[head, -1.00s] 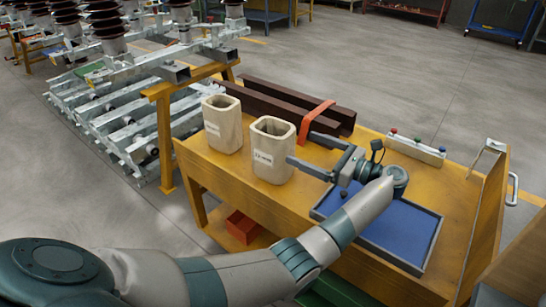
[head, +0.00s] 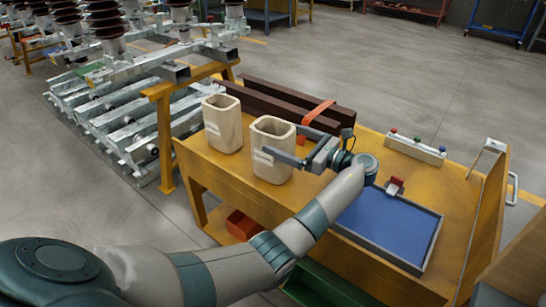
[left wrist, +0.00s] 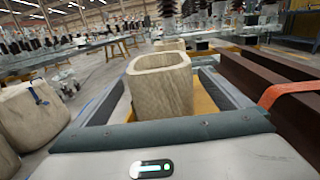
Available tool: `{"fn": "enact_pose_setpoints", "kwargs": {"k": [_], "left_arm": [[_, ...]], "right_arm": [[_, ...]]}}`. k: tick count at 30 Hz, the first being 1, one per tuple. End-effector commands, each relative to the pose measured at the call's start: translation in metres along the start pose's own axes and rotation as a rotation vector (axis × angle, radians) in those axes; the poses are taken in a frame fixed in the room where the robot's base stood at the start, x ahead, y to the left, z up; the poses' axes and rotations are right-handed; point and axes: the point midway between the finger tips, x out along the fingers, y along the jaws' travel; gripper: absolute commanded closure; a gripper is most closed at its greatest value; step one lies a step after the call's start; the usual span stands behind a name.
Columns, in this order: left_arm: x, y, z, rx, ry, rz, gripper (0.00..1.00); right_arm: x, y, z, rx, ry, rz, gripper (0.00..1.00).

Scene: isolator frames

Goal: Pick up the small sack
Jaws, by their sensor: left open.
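Two open-topped beige sacks stand upright on the yellow workbench. The nearer small sack (head: 269,174) carries a white label partly covered by a finger. The other sack (head: 222,126) stands just left of it and behind. My left gripper (head: 279,141) is open, with its fingers reaching along both sides of the nearer sack, below its rim. In the left wrist view the nearer sack (left wrist: 160,95) stands between the two spread fingers, with a gap showing at the right. I cannot tell whether the left finger touches it. My right gripper is not in view.
Dark brown beams (head: 270,103) with an orange strap (head: 318,112) lie behind the sacks. A blue-floored tray (head: 428,245), a red-and-grey item (head: 395,187) at its edge and a rail with coloured knobs (head: 415,149) lie to the right. A red box (head: 242,226) sits below.

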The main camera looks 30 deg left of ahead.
Motion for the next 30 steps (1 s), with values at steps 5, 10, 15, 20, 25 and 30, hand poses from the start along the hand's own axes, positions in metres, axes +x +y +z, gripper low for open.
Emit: {"fn": "enact_pose_setpoints", "kwargs": {"k": [5,10,15,20,25,30], "left_arm": [[0.022,-0.001,0.005,-0.001,-0.001,0.001,0.03],[0.041,-0.001,0.005,-0.001,0.0,0.001,0.03],[0.046,-0.001,0.005,-0.001,0.0,0.0,0.03],[0.046,-0.001,0.005,0.0,0.0,0.0,0.03],[0.046,-0.001,0.005,0.0,0.0,0.0,0.03],[0.046,-0.001,0.005,0.0,0.0,0.0,0.25]], "right_arm": [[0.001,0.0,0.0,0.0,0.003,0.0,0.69],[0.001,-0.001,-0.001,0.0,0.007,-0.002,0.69],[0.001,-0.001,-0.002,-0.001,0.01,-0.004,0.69],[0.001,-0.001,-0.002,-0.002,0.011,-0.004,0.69],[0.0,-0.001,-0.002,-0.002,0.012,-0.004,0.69],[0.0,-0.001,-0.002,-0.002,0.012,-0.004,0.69]]}}
